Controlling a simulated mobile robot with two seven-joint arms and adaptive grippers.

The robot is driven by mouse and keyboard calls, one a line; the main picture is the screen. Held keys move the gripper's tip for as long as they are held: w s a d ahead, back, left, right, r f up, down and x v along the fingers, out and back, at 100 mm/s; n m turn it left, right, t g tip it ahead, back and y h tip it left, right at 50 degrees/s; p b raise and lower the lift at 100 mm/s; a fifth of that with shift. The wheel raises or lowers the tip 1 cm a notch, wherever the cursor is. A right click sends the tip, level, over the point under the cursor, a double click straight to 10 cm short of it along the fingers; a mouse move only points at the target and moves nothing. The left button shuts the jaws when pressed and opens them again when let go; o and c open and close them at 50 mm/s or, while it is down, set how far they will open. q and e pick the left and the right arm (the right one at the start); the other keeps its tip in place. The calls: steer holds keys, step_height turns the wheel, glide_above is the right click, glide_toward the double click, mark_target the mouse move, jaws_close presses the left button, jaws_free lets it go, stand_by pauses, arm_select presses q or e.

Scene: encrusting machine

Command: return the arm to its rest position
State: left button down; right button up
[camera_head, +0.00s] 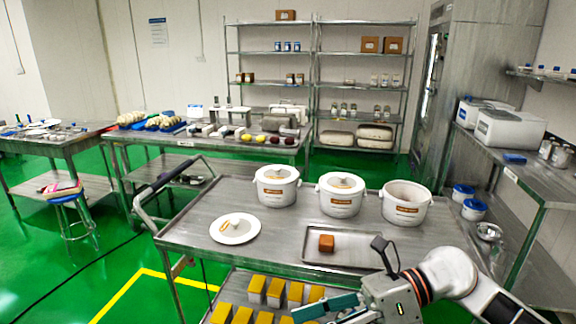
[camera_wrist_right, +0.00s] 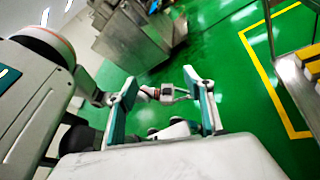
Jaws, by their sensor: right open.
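My right arm (camera_head: 445,272) comes in from the lower right of the head view. Its gripper (camera_head: 318,312) is at the bottom edge, in front of the work table and beside the tray, with teal fingers pointing left. In the right wrist view the gripper (camera_wrist_right: 160,76) has its two fingers well apart, and nothing is held between them. A small pale shape with dark and orange parts shows beyond the fingers; I cannot tell what it is. My left gripper does not show in the head view.
The steel table (camera_head: 277,229) carries white pots (camera_head: 277,187), a plate (camera_head: 235,229) and a tray (camera_head: 338,237) with a brown block (camera_head: 326,243). Yellow-topped blocks (camera_head: 256,290) stand on its lower shelf. The green floor (camera_wrist_right: 222,85) is open below the gripper.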

steer(key=w+d+f+m+t+y, duration=0.15)
steer(key=w+m+t, duration=0.25)
steer(key=m+t, duration=0.65)
steer(key=w+d+f+m+t, duration=0.2)
steer(key=w+m+t, duration=0.3)
steer(key=m, duration=1)
steer(key=s+d+f+m+t+h, duration=0.1)
steer(key=d+f+m+t+h, duration=0.3)
steer(key=f+m+h, duration=0.5)
steer(key=s+d+f+m+g+h, duration=0.1)
steer(key=s+d+f+m+g, duration=0.1)
steer(key=s+f, duration=0.3)
steer(key=s+d+f+m+g+h, duration=0.2)
steer(key=s+d+f+m, duration=0.2)
steer(key=f, duration=0.7)
steer(key=s+d+f+m+g+h, duration=0.1)
steer(key=s+d+f+m+g, duration=0.2)
steer(key=s+f, duration=0.3)
step_height(320, 180, down, 2)
steer(key=shift+s+d+f+m, duration=0.15)
steer(key=shift+m, duration=0.6)
